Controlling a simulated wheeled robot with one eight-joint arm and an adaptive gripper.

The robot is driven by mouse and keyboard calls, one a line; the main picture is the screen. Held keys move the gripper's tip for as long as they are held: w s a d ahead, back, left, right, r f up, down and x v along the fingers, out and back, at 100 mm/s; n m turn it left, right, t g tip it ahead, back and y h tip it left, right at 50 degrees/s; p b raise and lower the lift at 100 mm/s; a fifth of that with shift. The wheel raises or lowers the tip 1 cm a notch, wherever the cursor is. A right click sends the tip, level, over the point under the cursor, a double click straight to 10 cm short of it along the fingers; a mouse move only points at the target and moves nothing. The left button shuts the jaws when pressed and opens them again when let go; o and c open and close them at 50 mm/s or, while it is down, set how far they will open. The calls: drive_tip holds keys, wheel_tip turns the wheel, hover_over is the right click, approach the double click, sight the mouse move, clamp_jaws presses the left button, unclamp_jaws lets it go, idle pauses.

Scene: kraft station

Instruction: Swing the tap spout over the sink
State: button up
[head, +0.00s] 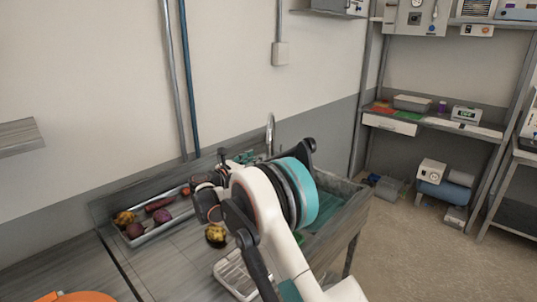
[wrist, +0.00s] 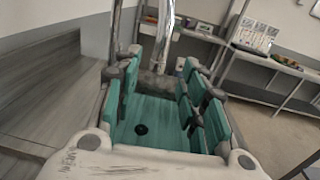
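The chrome tap spout (head: 270,132) rises behind the sink in the head view, its lower part hidden by my arm. In the wrist view the bright tap pipe (wrist: 165,38) stands upright beyond my fingertips, near the top centre. The sink (head: 335,222) is partly hidden behind my arm in the head view. Its teal basin floor, with what looks like a dark drain, shows between my fingers in the wrist view (wrist: 155,133). My gripper (wrist: 158,75) is open and empty, its teal finger pads wide apart. I cannot tell its exact distance from the tap.
A metal tray (head: 135,238) with dark and yellow produce lies left of my arm. One yellow-dark piece (head: 215,235) is on the counter near it. Pipes (head: 187,80) run up the wall. Shelving (head: 450,130) stands at right beyond open floor.

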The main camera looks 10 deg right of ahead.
sight(267, 153)
drive_tip(key=b+x, duration=0.1)
drive_tip(key=x, duration=0.8)
drive_tip(key=shift+b, duration=0.3)
clamp_jaws()
